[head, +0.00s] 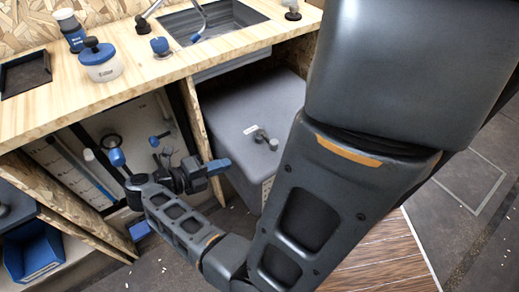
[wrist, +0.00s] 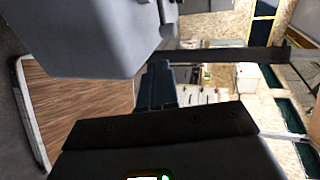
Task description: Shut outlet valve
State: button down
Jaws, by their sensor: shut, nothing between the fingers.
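Under the counter, an open bay holds a pale panel with pipes and small valves. A blue-ended handle (head: 117,157) and another small blue handle (head: 154,141) show there in the head view; I cannot tell which is the outlet valve or how it is set. My gripper (head: 219,167) is shut and empty, in front of the divider between this bay and the grey tank (head: 236,110). It is to the right of the blue handles and apart from them. In the wrist view my shut fingers (wrist: 155,85) point away, with no valve clearly visible at their tips.
The wooden counter (head: 130,82) with a sink (head: 218,25) overhangs the bays. A fitting (head: 262,137) stands up from the tank top. A blue bin (head: 35,250) sits low at left. Wood floor (head: 385,258) is clear at right.

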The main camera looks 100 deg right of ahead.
jog(key=p+x, duration=0.1)
jog(key=x, duration=0.3)
jog(key=p+x, duration=0.2)
jog(key=x, duration=0.3)
jog(key=r+p+x, duration=0.1)
jog(key=x, duration=0.3)
jog(key=shift+s+d+p, duration=0.15)
jog(key=shift+s+p, duration=0.2)
jog(key=shift+s, duration=0.15)
